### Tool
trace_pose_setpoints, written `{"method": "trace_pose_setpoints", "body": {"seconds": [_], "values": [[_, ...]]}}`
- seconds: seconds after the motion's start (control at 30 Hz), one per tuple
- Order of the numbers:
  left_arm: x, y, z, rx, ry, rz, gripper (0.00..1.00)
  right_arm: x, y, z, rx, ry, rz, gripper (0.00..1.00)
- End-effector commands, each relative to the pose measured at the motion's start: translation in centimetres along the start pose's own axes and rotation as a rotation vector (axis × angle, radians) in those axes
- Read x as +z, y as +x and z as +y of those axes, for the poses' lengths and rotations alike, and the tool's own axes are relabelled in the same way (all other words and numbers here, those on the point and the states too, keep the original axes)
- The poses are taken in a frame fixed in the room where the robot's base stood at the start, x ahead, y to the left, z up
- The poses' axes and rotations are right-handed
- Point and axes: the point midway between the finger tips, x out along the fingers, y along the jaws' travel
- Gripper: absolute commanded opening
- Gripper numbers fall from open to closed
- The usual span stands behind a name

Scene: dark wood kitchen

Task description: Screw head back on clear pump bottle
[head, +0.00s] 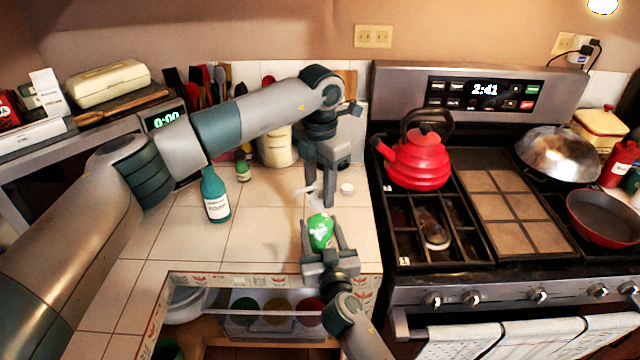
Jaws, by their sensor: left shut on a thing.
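A small bottle with green contents or label (320,232) stands near the front of the tiled counter, left of the stove. A white pump head (309,192) shows just above it, by the fingers of my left gripper (321,196). My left gripper points down and is shut on the pump head. Whether the head touches the bottle's neck is too small to tell. My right gripper (322,236) reaches up from below, with a finger on each side of the bottle. I cannot tell whether those fingers press on it.
A teal bottle (215,196) and a small green bottle (243,170) stand on the counter to the left. A small white lid-like object (347,188) lies right of my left gripper. A red kettle (419,162) sits on the stove. An open drawer (270,322) is below the counter.

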Motion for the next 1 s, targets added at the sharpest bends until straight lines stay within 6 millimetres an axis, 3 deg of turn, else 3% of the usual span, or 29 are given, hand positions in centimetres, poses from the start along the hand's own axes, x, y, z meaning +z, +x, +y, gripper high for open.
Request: {"method": "trace_pose_setpoints", "body": {"seconds": [0.77,1.0], "values": [[0.0,0.6,0.0,0.000,0.000,0.000,0.16,0.1,0.0,0.0,0.000,0.000,-0.001,0.12],[0.0,1.7,0.0,-0.002,0.000,0.000,0.16,0.1,0.0,0.0,0.000,0.000,-0.001,0.12]]}}
